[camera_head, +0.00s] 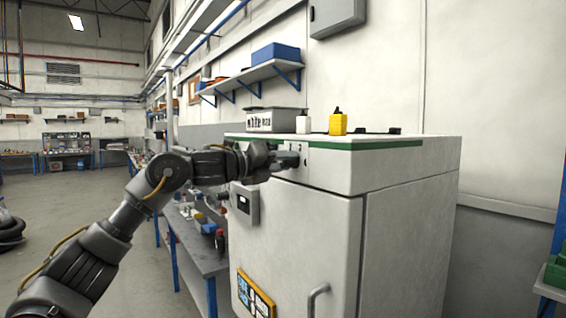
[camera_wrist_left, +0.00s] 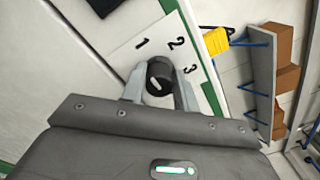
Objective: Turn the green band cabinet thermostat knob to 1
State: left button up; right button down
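The green band cabinet (camera_head: 411,172) is white with a green stripe along its top edge and stands right of centre in the head view. In the left wrist view its thermostat knob (camera_wrist_left: 158,79) is round and black with a pale mark, on a white dial plate (camera_wrist_left: 152,35) numbered 1, 2 and 3. My left gripper (camera_head: 287,159) is at the upper front of the cabinet. In the wrist view its fingers (camera_wrist_left: 160,84) lie against both sides of the knob. Where the mark points is unclear. The right gripper is out of view.
On the cabinet top are a grey labelled box (camera_head: 273,120), a white bottle (camera_head: 303,124) and a yellow bottle (camera_head: 338,124). A door handle (camera_head: 318,297) sticks out below. A workbench (camera_head: 200,256) with small items stands left of the cabinet. Open floor lies farther left.

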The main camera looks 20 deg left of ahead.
pick_arm(q)
jog(key=o, duration=0.5)
jog(key=shift+a, duration=0.1)
jog(key=shift+c, duration=0.2)
jog(key=shift+s+a+f+b, duration=0.1)
jog(key=shift+s+a+b, duration=0.25)
jog(key=shift+b, duration=0.1)
jog(key=b+v, duration=0.3)
jog(key=v, duration=0.6)
jog(key=shift+s+a+b, duration=0.25)
jog(key=shift+s+b, duration=0.05)
